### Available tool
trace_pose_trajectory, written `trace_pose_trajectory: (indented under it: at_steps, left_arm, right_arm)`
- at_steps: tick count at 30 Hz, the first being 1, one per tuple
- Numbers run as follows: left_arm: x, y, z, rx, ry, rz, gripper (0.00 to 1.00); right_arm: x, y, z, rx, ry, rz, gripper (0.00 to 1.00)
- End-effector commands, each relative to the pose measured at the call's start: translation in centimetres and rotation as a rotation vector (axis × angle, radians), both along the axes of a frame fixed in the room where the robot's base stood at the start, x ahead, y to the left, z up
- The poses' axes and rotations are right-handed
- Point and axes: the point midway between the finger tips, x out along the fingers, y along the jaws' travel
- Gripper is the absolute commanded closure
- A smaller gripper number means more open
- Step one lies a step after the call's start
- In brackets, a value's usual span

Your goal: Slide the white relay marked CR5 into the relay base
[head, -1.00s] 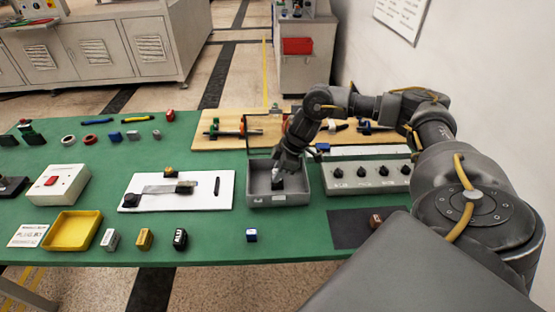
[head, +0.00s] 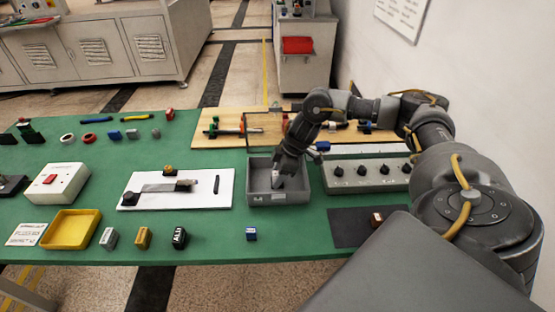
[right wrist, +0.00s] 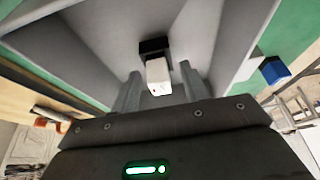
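The white relay (right wrist: 158,76) stands inside the grey tray (head: 280,197). In the right wrist view it lies between the two fingers of my right gripper (right wrist: 160,84), with a gap showing on each side. My right gripper (head: 277,174) is open and reaches down into the tray in the head view. A black block (right wrist: 153,46), which looks like the relay base, sits right against the far end of the relay. I cannot tell how deeply the relay sits in it. The CR5 marking is not readable. My left gripper is not in view.
The tray walls stand close around my right gripper. A grey box with black knobs (head: 365,174) is to the right, a white board (head: 204,197) to the left.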

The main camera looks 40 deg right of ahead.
Motion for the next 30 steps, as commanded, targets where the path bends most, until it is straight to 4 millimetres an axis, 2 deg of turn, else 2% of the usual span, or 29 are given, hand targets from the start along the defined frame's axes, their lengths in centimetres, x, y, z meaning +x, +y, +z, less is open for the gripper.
trace_pose_trajectory:
  at_steps: [8, 21, 25, 30]
  left_arm:
    - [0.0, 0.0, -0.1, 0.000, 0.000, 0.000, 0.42]
    - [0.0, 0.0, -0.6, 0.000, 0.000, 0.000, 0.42]
    - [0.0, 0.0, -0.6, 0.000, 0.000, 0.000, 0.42]
    - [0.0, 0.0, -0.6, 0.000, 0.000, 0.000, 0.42]
  right_arm:
    - [-0.1, -0.2, 0.6, 0.000, -0.002, 0.001, 0.55]
    - [-2.0, -2.6, 7.9, -0.001, -0.003, 0.001, 0.55]
    - [-2.3, -3.1, 9.3, 0.000, -0.001, 0.000, 0.55]
    - [-2.5, -3.3, 10.0, 0.000, 0.000, -0.001, 0.55]
